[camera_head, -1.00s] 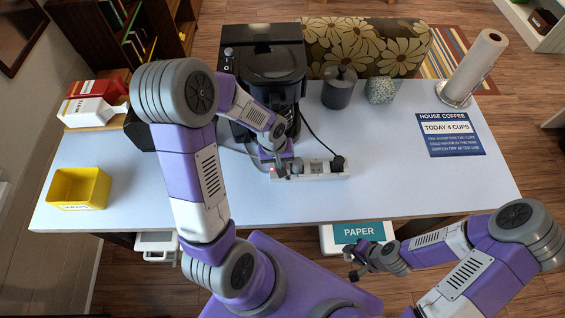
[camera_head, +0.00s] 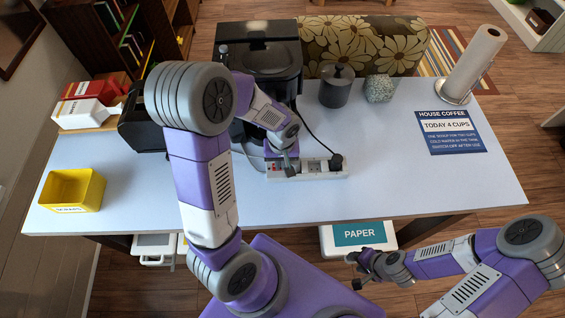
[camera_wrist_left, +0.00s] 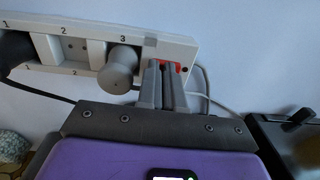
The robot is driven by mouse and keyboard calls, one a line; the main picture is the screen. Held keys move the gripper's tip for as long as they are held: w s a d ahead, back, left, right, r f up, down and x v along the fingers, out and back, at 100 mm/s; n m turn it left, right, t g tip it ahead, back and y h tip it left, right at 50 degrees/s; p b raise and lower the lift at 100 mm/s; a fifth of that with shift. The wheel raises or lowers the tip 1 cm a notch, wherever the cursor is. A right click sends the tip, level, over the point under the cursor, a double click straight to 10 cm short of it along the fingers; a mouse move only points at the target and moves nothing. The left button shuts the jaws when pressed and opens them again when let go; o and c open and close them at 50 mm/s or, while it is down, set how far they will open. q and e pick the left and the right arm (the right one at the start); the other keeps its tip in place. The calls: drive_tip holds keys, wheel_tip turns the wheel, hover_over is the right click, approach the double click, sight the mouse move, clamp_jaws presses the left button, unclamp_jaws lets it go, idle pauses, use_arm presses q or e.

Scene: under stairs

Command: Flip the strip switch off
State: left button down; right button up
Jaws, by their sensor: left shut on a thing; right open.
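The white power strip (camera_head: 325,174) lies on the table in front of the coffee maker. In the left wrist view the strip (camera_wrist_left: 72,52) shows numbered sockets, a dark plug in socket 1, an empty socket 2 and a grey plug (camera_wrist_left: 121,66) in socket 3. The red strip switch (camera_wrist_left: 178,68) is at the strip's right end, mostly hidden behind my fingertips. My left gripper (camera_head: 290,169) is at the switch end, its fingers (camera_wrist_left: 164,80) close together and shut on the switch. My right gripper (camera_head: 354,271) is open and empty in front of the table.
The coffee maker (camera_head: 262,75) stands behind the strip, with a dark canister (camera_head: 336,88) to its right. A yellow bin (camera_head: 73,190) and red and white cartons (camera_head: 84,114) are at the left. A paper-towel roll (camera_head: 472,62) stands at the back right. The table's right half is mostly clear.

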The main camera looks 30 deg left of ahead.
use_arm(q)
drive_tip(key=shift+s+a+f+g, duration=0.3)
drive_tip(key=shift+s+a+f, duration=0.15)
drive_tip(key=shift+s+a, duration=0.3)
drive_tip(key=shift+s+d+r, duration=0.1)
drive_tip(key=shift+r, duration=0.15)
drive_tip(key=r+p, duration=0.1)
drive_tip(key=w+r+p, duration=0.1)
drive_tip(key=r, duration=0.1)
drive_tip(key=r+p, duration=0.1)
drive_tip(key=shift+w+d+r, duration=0.15)
drive_tip(key=shift+d, duration=0.15)
wheel_tip(320, 180, up, 10)
drive_tip(key=p, duration=0.1)
drive_tip(key=shift+w+d, duration=0.2)
drive_tip(key=shift+d, duration=0.2)
